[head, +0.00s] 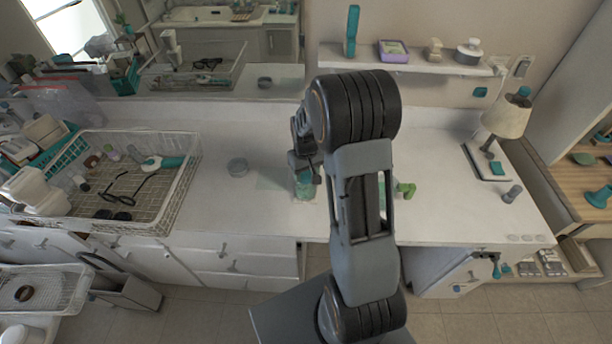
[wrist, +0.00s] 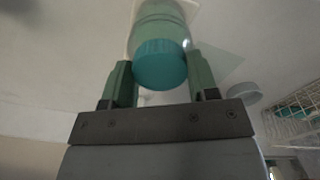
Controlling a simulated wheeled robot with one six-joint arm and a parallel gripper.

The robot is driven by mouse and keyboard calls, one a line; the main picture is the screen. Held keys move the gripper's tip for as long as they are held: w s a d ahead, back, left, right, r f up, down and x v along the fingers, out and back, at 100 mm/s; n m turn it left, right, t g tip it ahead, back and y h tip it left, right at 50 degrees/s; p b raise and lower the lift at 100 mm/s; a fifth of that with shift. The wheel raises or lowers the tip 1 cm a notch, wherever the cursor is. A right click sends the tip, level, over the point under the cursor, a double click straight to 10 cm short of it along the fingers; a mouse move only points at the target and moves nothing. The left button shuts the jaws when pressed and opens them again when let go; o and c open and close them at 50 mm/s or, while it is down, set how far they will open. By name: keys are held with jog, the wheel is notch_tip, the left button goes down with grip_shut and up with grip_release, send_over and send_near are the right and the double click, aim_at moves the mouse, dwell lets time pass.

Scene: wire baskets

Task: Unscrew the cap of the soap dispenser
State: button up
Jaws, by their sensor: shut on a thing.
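The soap dispenser (head: 304,187) is a clear green bottle standing on the white counter, partly hidden by my gripper in the head view. Its ribbed teal cap (wrist: 160,65) faces the wrist camera, with the translucent green body (wrist: 160,20) beyond it. My gripper (wrist: 161,78) has its two green fingers on either side of the cap and is shut on it. In the head view my gripper (head: 305,168) is right over the dispenser. The cap and body look joined; the cap's thread is not visible.
A wire basket (head: 190,178) with glasses stands left on the counter (head: 260,212). A small round grey container (head: 238,167) lies between it and the dispenser. A green object (head: 405,188) is right of my arm. A lamp (head: 505,118) stands far right.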

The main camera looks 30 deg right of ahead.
jog(key=shift+f, duration=0.1)
jog(key=shift+c, duration=0.6)
jog(key=n, duration=0.6)
jog(key=shift+b, duration=0.4)
jog(key=n, duration=0.8)
jog(key=shift+s+f, duration=0.1)
jog(key=n, duration=0.4)
jog(key=shift+b, duration=0.4)
jog(key=n, duration=0.5)
jog(key=o, duration=0.9)
jog(key=shift+c, duration=0.2)
